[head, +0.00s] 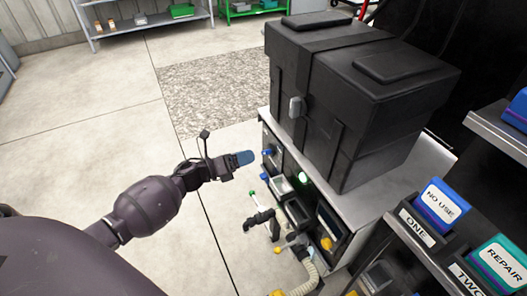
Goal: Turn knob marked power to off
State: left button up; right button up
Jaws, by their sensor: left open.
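A grey metal bench unit (372,212) stands at the right with controls on its left-facing front. A small blue knob (267,152) is near the far end of that front, and a blue piece (265,176) is below it. A lit green button (303,178) and a yellow knob (327,243) are nearer. The power marking is too small to read, so I cannot tell which knob it is. My left gripper (244,158), with blue fingertips, is open and empty. It is just left of the blue knob, seemingly apart from it.
A large black case (375,130) sits on the bench. Green-tipped (252,193) and yellow-tipped levers and a ribbed hose (306,270) stick out from the lower front. Bins marked NO USE (441,204) and REPAIR (502,262) are at right. Floor at left is clear.

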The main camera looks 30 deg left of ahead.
aim_at(262, 152)
pick_arm(q)
jog(key=x, duration=0.4)
jog(key=shift+w+d+f, duration=0.1)
jog(key=shift+d, duration=0.05)
jog(key=shift+x, duration=1)
pick_arm(e)
jog(key=shift+w+r, duration=0.15)
jog(key=shift+w, duration=0.1)
pick_arm(q)
jog(key=shift+c, duration=0.3)
jog(key=c, duration=0.9)
jog(key=shift+o, duration=0.2)
